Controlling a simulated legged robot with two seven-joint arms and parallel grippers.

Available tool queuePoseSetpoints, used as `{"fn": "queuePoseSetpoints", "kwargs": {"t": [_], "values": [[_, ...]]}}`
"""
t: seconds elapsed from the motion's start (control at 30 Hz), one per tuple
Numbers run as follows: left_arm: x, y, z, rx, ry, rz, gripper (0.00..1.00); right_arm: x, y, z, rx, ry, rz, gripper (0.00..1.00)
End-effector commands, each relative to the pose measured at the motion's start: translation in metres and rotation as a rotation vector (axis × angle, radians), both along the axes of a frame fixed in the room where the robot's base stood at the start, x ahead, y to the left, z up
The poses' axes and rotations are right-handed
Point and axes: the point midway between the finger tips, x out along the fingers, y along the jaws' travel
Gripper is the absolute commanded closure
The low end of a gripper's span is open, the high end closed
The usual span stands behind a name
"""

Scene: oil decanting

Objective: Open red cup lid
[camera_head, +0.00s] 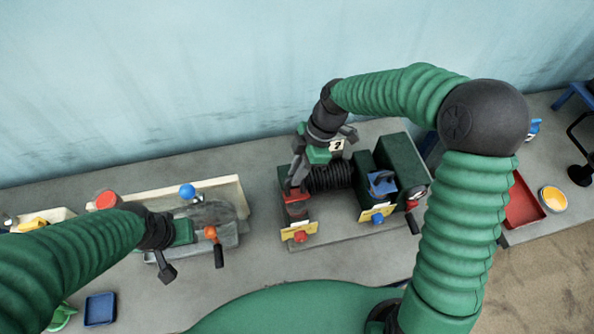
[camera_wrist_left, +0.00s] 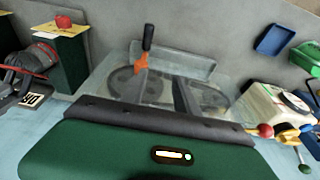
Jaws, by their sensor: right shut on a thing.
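The red cup lid (camera_head: 296,196) sits on the left end of the dark green machine (camera_head: 398,155), above a yellow label plate. My right gripper (camera_head: 295,183) comes down on it from above and is shut on it. The fingers hide part of the lid, and I cannot tell whether it is lifted. My left gripper (camera_head: 177,255) is over the grey machine at the left, well away from the red lid.
A blue cup (camera_head: 382,184) is on the green machine's right side. The grey machine (camera_head: 225,237) has an orange-and-black handle (camera_head: 213,245) and a blue ball knob (camera_head: 187,191). A blue tray (camera_head: 100,309) lies front left, a red tray (camera_head: 523,203) at right. Bare bench lies between the machines.

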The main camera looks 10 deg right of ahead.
Motion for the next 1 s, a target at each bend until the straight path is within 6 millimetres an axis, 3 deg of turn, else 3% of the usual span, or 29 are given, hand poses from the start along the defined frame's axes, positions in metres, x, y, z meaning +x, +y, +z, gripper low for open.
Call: {"fn": "queuePoseSetpoints", "kwargs": {"t": [0.67,1.0], "values": [[0.000,0.000,0.001,0.000,0.000,0.000,0.64,0.000,0.000,-0.001,-0.001,0.004,0.003,1.00],[0.000,0.000,0.023,0.000,0.000,0.000,0.64,0.010,0.000,0.002,0.001,0.122,0.003,1.00]]}}
